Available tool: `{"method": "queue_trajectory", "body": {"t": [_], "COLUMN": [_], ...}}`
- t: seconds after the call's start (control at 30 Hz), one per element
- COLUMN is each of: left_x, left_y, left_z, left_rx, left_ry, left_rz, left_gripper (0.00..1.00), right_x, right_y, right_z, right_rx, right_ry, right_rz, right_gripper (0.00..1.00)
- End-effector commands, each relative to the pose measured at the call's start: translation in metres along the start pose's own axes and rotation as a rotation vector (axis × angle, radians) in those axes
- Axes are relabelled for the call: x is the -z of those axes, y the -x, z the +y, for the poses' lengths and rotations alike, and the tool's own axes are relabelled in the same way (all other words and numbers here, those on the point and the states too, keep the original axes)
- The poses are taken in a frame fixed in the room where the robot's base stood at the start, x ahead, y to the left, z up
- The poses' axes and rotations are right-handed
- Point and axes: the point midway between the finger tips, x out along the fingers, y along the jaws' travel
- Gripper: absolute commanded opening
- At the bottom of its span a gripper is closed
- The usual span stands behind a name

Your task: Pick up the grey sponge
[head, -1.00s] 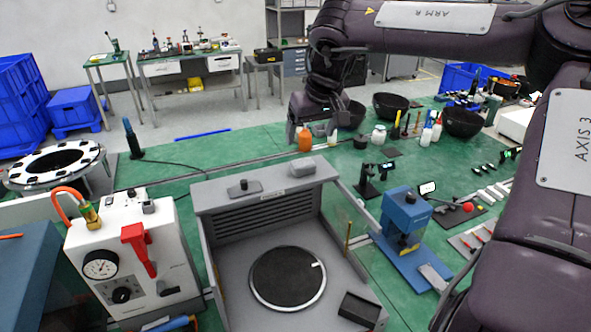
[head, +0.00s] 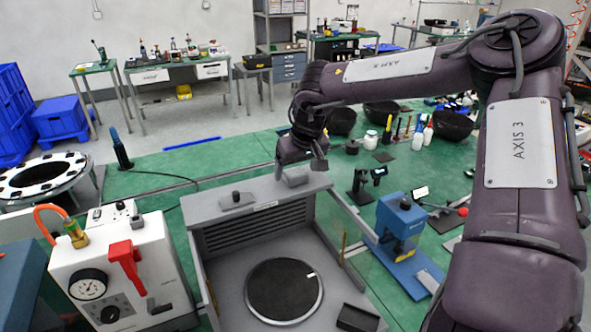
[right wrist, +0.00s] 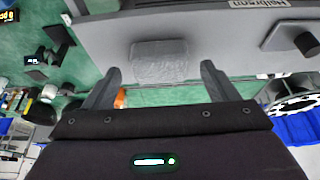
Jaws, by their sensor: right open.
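The grey sponge (head: 296,178) lies on the top ledge of a grey open-topped box (head: 262,193), near its right back corner. It is partly covered by my gripper in the head view. In the right wrist view the sponge (right wrist: 160,62) is a textured grey block, whole in sight, on the ledge. My right gripper (head: 300,167) hangs just over the sponge, pointing down. In the right wrist view the right gripper (right wrist: 160,71) is open, with one finger on each side of the sponge's line and nothing between them in its grasp. My left gripper is not in view.
A dark knobbed part (head: 236,200) sits on the same ledge, left of the sponge. A blue press (head: 402,225) stands right of the box, and a white gauge unit (head: 122,270) stands left. Bowls and bottles stand behind. Green table behind the ledge is mostly clear.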

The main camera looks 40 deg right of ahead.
Motion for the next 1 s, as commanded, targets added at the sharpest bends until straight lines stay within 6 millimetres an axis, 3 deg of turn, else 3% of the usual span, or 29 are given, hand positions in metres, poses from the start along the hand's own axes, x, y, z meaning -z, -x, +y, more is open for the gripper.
{"method": "queue_trajectory", "body": {"t": [0.33,0.7,1.0], "left_x": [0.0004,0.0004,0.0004], "left_y": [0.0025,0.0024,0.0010], "left_z": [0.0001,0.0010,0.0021], "left_rx": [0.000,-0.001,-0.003], "left_ry": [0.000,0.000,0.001], "left_rz": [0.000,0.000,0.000], "left_gripper": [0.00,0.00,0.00], "right_x": [-0.0007,-0.0008,0.0004], "right_y": [-0.0081,-0.0080,-0.0061], "right_z": [-0.0001,-0.0001,-0.0002], "right_rx": [0.000,0.000,0.000], "right_ry": [0.000,0.000,0.000], "right_rz": [0.000,-0.001,0.000], "right_gripper": [0.80,0.32,0.32]}}
